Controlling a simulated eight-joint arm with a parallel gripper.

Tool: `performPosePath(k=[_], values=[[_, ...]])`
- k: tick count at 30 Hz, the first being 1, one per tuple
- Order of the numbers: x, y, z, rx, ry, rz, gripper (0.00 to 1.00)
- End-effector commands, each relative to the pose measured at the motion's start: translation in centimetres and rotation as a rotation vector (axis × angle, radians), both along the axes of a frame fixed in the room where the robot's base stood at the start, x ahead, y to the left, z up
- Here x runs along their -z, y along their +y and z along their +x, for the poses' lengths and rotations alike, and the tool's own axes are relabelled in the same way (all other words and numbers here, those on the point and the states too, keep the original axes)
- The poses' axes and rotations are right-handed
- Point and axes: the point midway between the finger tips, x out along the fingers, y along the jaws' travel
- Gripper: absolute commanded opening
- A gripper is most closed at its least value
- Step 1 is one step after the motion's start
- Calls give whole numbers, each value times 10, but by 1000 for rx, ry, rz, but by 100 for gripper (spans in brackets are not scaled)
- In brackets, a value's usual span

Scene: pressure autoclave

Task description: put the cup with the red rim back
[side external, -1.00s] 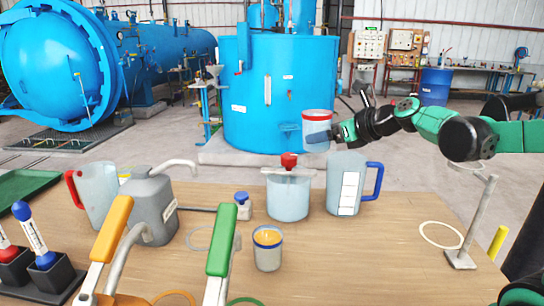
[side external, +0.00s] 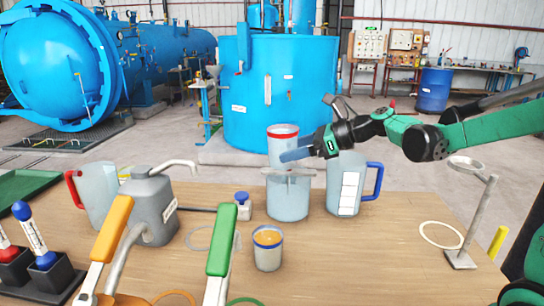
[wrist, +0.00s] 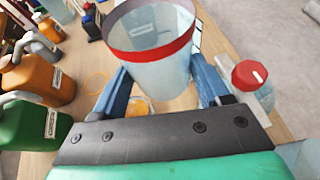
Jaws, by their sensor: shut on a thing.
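The clear cup with the red rim (side external: 283,147) is upright in my gripper (side external: 296,154), off the table. In the side view it overlaps the top of the lidded jar (side external: 288,198). The wrist view shows the cup (wrist: 158,62) between my two blue fingers, which are shut on it; I see no contents. A second cup, with a blue rim and orange contents (side external: 268,252), stands on the table nearer the side camera. A pale ring (side external: 213,238) lies flat on the table left of that cup.
A jug with a blue handle (side external: 346,185) stands right of the jar. A grey can (side external: 153,205) and a red-handled jug (side external: 96,193) stand left. A ring stand (side external: 470,215) and another flat ring (side external: 441,235) are at right. The front middle-right table is clear.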

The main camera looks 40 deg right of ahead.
Motion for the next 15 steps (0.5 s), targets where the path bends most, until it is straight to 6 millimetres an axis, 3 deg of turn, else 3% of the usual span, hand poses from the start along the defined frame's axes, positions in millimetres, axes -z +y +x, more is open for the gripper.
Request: performPosePath(k=[5, 15], values=[[38, -31, -9, -172, -6, 9, 3], [99, -74, -58, -488, -10, 23, 3]])
